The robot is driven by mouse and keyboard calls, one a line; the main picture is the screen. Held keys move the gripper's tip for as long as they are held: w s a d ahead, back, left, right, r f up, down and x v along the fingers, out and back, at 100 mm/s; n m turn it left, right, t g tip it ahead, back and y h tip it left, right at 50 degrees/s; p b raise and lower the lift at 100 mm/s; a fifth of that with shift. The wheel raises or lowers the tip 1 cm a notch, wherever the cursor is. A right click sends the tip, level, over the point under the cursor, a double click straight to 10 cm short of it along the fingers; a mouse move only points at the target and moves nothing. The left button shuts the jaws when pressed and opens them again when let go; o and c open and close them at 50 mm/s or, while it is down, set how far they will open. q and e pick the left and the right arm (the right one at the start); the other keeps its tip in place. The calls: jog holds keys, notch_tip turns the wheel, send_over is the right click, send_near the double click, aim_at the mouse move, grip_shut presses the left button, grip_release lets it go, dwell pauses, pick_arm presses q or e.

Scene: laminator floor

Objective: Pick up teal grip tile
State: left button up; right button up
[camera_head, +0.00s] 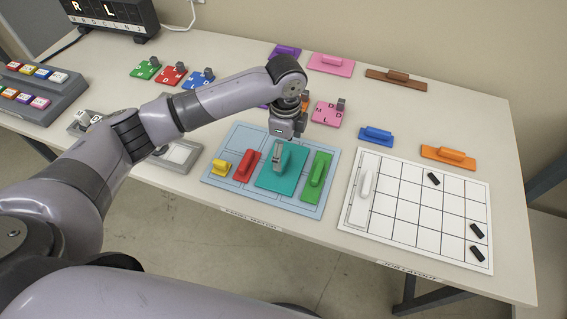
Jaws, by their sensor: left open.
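The teal grip tile (285,184) lies on the light blue board (216,180), between the red and green tiles. It is a flat teal plate with a raised grip on top. My left gripper (279,157) points down right above it, open, with its fingers at the grip. The fingers hide part of the grip, and I cannot tell whether they touch it. My right gripper is out of view.
A yellow piece (221,168), a red tile (246,165) and a green tile (316,176) share the board, close to the teal tile. A white grid board (412,208) lies to the right. Pink tiles, including one (327,113) marked with letters, lie behind.

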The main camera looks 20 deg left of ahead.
aim_at(283, 160)
pick_arm(q)
jog(key=f, duration=0.3)
jog(key=shift+s+a+f+p, duration=0.2)
jog(key=shift+f+p, duration=0.1)
jog(key=shift+f, duration=0.2)
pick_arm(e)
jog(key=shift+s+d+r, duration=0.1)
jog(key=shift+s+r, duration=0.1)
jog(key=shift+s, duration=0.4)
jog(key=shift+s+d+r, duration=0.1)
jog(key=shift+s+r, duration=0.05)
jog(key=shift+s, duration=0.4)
pick_arm(q)
jog(key=shift+c, duration=0.5)
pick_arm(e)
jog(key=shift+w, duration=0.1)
pick_arm(q)
jog(key=c, duration=1.5)
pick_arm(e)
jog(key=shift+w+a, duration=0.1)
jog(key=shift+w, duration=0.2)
pick_arm(q)
jog(key=shift+r, duration=0.15)
